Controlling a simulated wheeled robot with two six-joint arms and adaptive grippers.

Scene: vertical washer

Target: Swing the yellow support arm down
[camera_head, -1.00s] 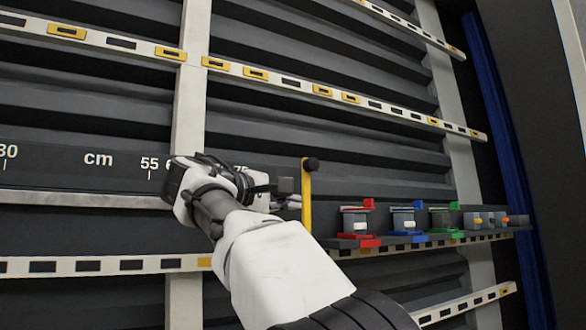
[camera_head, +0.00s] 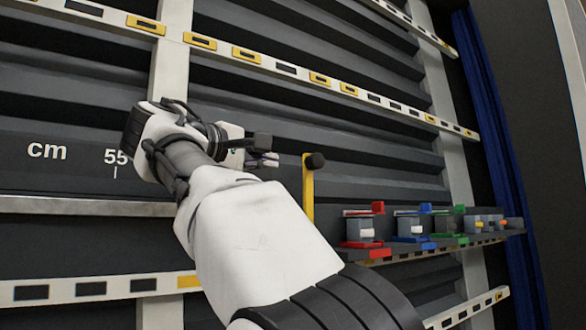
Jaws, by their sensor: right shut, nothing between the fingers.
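The yellow support arm (camera_head: 308,190) stands upright in the head view, with a black knob (camera_head: 315,161) at its top end. Its lower part is hidden behind my right forearm. My right gripper (camera_head: 270,152) is just left of the arm's upper end, with a small visible gap between them. Its fingers are shut and empty and point right toward the knob. My left gripper is not in view.
Red (camera_head: 364,227), blue (camera_head: 413,224) and green (camera_head: 449,222) clamps sit on a ledge to the right. A rail with yellow inserts (camera_head: 246,55) crosses above. A blue vertical strip (camera_head: 492,150) stands at the right. A centimetre scale (camera_head: 60,153) is at the left.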

